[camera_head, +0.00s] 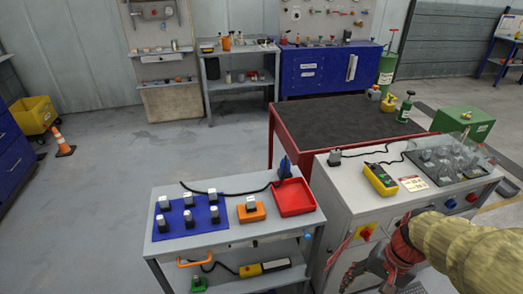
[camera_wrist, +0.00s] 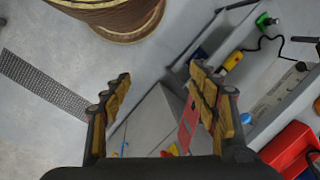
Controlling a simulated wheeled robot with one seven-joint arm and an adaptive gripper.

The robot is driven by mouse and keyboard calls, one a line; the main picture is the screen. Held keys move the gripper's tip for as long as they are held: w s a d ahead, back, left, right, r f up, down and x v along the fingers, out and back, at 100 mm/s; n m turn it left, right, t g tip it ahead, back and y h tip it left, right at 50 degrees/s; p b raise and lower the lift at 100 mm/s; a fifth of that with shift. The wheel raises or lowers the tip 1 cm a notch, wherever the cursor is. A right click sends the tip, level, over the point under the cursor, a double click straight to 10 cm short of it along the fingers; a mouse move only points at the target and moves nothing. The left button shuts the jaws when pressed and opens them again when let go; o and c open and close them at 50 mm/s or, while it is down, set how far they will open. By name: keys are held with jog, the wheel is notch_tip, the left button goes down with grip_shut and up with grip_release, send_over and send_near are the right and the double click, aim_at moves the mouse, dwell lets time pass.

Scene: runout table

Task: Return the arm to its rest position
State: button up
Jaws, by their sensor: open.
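My arm, in a tan sleeve with a red ring, reaches in from the lower right of the head view. My gripper (camera_head: 372,268) hangs low in front of the grey cabinet (camera_head: 340,215), over its front side. In the wrist view, my gripper (camera_wrist: 160,88) has its two yellow-padded fingers spread wide apart. Nothing is held between them. Past the fingers, the wrist view shows a grey surface with a red strip and the floor. In the head view the fingertips are partly cut off or hard to make out.
A grey cart (camera_head: 240,235) with a blue mat (camera_head: 190,228) and a red tray (camera_head: 293,198) stands left of the cabinet. A red table (camera_head: 330,118) is behind. A brown round drum (camera_wrist: 125,22) stands near in the wrist view. Open floor (camera_head: 95,200) lies left.

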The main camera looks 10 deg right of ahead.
jog(key=w+a+r+n+t+h, duration=0.1)
jog(key=a+r+n+t, duration=0.1)
jog(key=a+r+n, duration=0.2)
jog(key=w+a+r+n+t+h+p, duration=0.1)
jog(key=a+r+n+t, duration=0.2)
jog(key=a+r, duration=0.5)
notch_tip(320, 180, up, 6)
jog(key=shift+f+n, duration=0.2)
jog(key=shift+n, duration=0.4)
jog(key=shift+c, duration=1)
